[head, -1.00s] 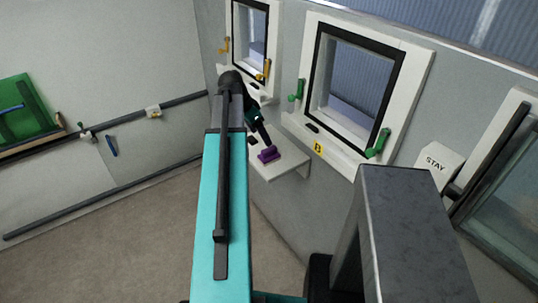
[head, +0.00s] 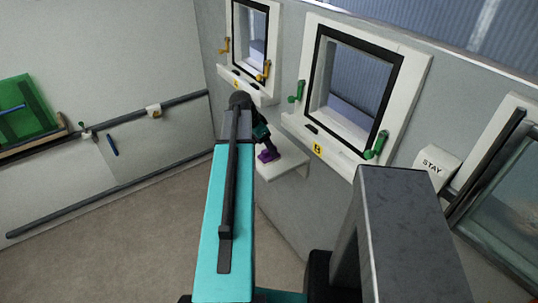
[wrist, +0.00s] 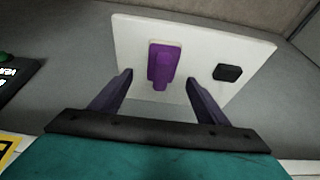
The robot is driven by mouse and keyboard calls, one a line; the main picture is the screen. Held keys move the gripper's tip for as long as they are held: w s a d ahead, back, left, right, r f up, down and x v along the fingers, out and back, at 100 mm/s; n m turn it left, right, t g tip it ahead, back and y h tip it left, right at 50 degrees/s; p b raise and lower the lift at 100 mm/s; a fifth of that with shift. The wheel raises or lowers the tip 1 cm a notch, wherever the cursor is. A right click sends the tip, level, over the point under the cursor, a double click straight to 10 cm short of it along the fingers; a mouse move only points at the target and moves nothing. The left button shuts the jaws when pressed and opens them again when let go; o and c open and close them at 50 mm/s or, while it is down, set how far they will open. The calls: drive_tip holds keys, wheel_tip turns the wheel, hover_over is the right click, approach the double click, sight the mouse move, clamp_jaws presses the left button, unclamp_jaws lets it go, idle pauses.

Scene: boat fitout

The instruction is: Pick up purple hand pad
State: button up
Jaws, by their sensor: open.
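The purple hand pad (wrist: 161,65) lies on a white shelf (wrist: 131,40) and sits between and just beyond my gripper's fingertips in the wrist view. My gripper (wrist: 159,81) is open, with one finger on either side of the pad's near end and nothing held. In the head view the purple pad (head: 268,155) shows on the small white wall shelf (head: 290,165), partly covered by my arm. My gripper's fingers are hard to make out in that view.
A small black block (wrist: 228,73) lies on the shelf right of the pad. Above the shelf is a window (head: 355,85) with green handles (head: 376,146) and a yellow B label (head: 318,150). A white STAY box (head: 436,164) is on the right.

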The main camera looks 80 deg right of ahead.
sight(269, 154)
drive_tip(key=shift+f, duration=0.1)
drive_tip(key=shift+p+x, duration=0.9)
drive_tip(key=shift+x, duration=0.2)
drive_tip(key=shift+p+x, duration=0.5)
drive_tip(key=shift+x, duration=0.9)
drive_tip(key=shift+d, duration=0.1)
drive_tip(key=shift+w, duration=0.1)
drive_tip(key=c, duration=1.2)
